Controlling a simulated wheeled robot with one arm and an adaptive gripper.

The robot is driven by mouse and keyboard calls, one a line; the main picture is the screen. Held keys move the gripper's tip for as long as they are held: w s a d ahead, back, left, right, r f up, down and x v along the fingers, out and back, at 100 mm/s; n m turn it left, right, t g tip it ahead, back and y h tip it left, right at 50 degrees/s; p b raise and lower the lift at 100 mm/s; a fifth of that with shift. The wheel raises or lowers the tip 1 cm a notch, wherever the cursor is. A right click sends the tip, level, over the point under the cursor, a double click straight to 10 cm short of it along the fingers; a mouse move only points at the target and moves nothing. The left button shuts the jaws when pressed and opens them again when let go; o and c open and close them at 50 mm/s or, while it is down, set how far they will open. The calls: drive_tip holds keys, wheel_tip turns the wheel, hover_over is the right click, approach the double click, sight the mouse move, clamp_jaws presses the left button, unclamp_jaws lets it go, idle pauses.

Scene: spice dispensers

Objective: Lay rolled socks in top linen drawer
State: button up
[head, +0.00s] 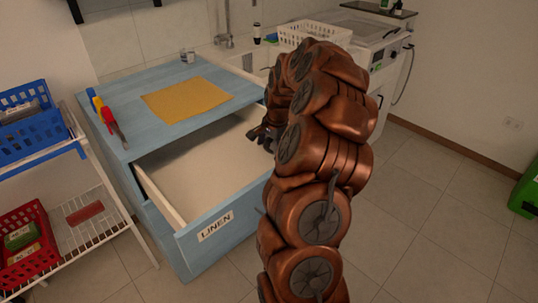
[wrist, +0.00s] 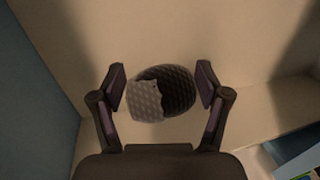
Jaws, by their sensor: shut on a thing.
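The rolled socks (wrist: 176,88), dark grey and textured with a lighter grey part, sit between the two fingers of my gripper (wrist: 160,85) in the wrist view. My gripper is shut on them. The top linen drawer (head: 200,178) is pulled open, with a pale inside and a "LINEN" label on its blue front. In the head view my gripper (head: 264,134) is over the right rear part of the drawer, and my arm covers the drawer's right side. I cannot pick out the socks in that view. The drawer's pale floor (wrist: 150,35) lies behind the socks in the wrist view; the remaining gap is unclear.
A yellow cloth (head: 187,100) and colored-handled tools (head: 107,117) lie on the blue cabinet top. A rack (head: 105,220) with a blue basket (head: 35,137) and a red basket (head: 28,240) stands left. A white basket (head: 310,35) is at the back.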

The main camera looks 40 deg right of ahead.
sight(269, 154)
drive_tip(key=shift+s+x, duration=0.2)
drive_tip(key=shift+x, duration=0.6)
drive_tip(key=shift+s+x, duration=0.15)
drive_tip(key=shift+x, duration=0.6)
drive_tip(key=shift+f, duration=0.25)
drive_tip(key=o, duration=1.2)
drive_tip(key=shift+c, duration=0.2)
drive_tip(key=shift+r, duration=0.1)
